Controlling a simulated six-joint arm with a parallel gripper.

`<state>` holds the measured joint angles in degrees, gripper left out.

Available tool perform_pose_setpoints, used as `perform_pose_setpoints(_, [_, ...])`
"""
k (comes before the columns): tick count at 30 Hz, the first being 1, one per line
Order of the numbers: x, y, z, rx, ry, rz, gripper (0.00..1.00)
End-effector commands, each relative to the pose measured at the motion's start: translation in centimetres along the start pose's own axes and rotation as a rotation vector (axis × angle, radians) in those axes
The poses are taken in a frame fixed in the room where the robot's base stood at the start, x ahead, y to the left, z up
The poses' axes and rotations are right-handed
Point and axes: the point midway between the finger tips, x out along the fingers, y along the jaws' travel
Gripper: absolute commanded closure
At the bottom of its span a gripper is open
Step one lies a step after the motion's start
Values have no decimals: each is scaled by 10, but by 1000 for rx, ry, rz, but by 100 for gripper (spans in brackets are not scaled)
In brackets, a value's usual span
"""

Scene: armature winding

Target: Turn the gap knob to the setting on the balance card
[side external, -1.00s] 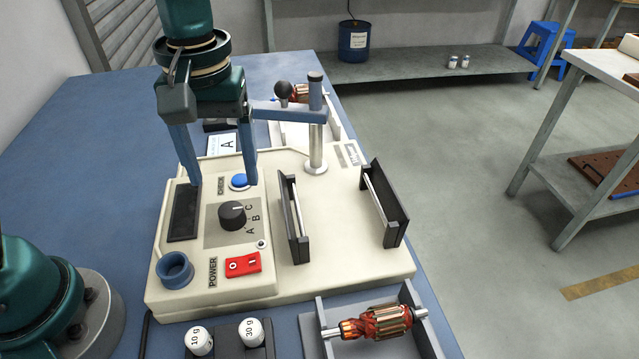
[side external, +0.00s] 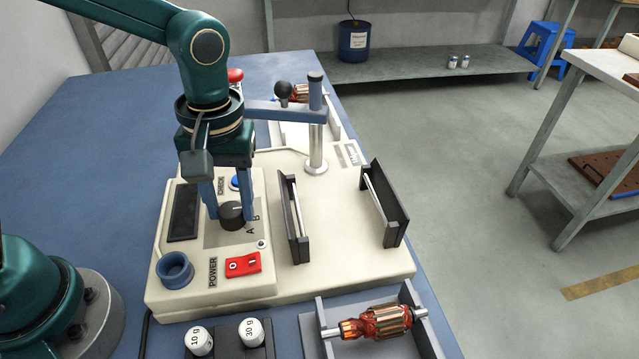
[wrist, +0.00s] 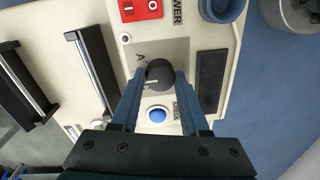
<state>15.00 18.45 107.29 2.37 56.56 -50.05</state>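The black gap knob (side external: 232,216) sits on the cream control box, with letters A and B visible beside it in the side view. My gripper (side external: 230,219) points down over it, one finger on each side. In the wrist view the fingertips (wrist: 161,74) lie against both sides of the knob (wrist: 160,72), with no clear gap, so the gripper looks shut on it. A pale pointer line shows on the knob's cap; in the wrist view it points left, and its exact letter is hard to tell. The balance card is hidden behind my arm.
The blue check button (wrist: 157,115) is close under the fingers. The red power switch (side external: 243,264), blue cup (side external: 175,270) and dark panel (side external: 184,212) surround the knob. Right of it stand two black supports (side external: 384,205) and a post (side external: 317,140) with a blue arm.

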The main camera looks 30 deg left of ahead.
Motion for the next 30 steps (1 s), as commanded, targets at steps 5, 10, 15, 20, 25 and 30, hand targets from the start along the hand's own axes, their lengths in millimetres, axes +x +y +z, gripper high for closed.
perform_pose_setpoints(5, [0, 0, 0, 1, 0, 0, 100])
perform_pose_setpoints(10, [0, 0, 0, 20, 2, 0, 100])
perform_pose_setpoints(15, [-1, 0, 0, 88, 5, 0, 100])
perform_pose_setpoints(20, [-1, 0, 0, 199, 12, 0, 100])
perform_pose_setpoints(25, [-1, 0, 0, 346, 20, 1, 100])
perform_pose_setpoints(30, [-1, 0, 0, 489, 28, 1, 100])
